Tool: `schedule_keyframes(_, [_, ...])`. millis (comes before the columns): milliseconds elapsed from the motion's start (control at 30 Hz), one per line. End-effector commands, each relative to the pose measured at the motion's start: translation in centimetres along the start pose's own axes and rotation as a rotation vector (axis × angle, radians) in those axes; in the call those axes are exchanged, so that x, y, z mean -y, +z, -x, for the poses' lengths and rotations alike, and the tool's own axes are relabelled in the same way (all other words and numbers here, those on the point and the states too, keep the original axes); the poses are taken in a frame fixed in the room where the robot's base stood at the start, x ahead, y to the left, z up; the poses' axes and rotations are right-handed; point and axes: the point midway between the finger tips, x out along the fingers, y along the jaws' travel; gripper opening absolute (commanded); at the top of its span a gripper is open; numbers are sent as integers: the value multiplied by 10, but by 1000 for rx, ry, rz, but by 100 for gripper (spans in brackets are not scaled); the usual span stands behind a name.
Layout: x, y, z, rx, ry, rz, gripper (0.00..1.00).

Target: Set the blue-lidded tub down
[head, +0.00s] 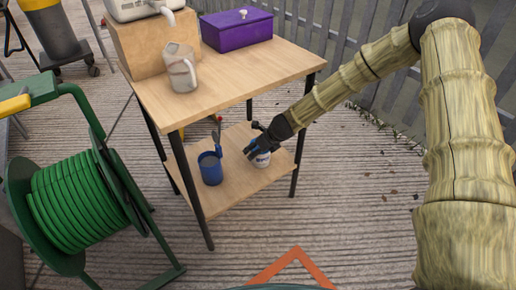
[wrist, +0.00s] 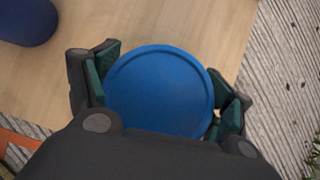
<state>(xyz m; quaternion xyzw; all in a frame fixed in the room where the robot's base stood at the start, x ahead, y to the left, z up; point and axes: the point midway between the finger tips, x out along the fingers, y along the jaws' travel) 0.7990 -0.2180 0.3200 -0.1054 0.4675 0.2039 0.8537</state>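The blue-lidded tub (head: 262,159) is white-sided and upright at the lower shelf (head: 228,190) of the wooden table, near its right end. Its base looks at or just above the shelf; I cannot tell if it touches. My gripper (head: 258,146) comes down over it from the upper right. In the wrist view the round blue lid (wrist: 160,90) lies between my finger pads, which meet its left and right edges. My gripper looks shut on the tub. The tub's sides are mostly hidden there by the lid and fingers.
The tabletop (head: 235,85) above holds a pitcher (head: 181,70), a purple box (head: 237,30) and a wooden block (head: 140,45). A green hose reel (head: 80,205) stands left.

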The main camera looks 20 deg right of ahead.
Motion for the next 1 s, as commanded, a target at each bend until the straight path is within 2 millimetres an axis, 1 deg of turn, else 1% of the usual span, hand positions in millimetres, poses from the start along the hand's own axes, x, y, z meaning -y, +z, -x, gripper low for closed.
schedule_keyframes(33, [0,0,0,0,0,0,95])
schedule_keyframes(67, [0,0,0,0,0,0,98])
schedule_keyframes(400, [0,0,0,0,0,0,98])
schedule_keyframes(533, [0,3,6,1,0,0,98])
schedule_keyframes(667, [1,4,22,1,-1,-1,98])
schedule_keyframes(1000, [1,4,84,2,0,-1,98])
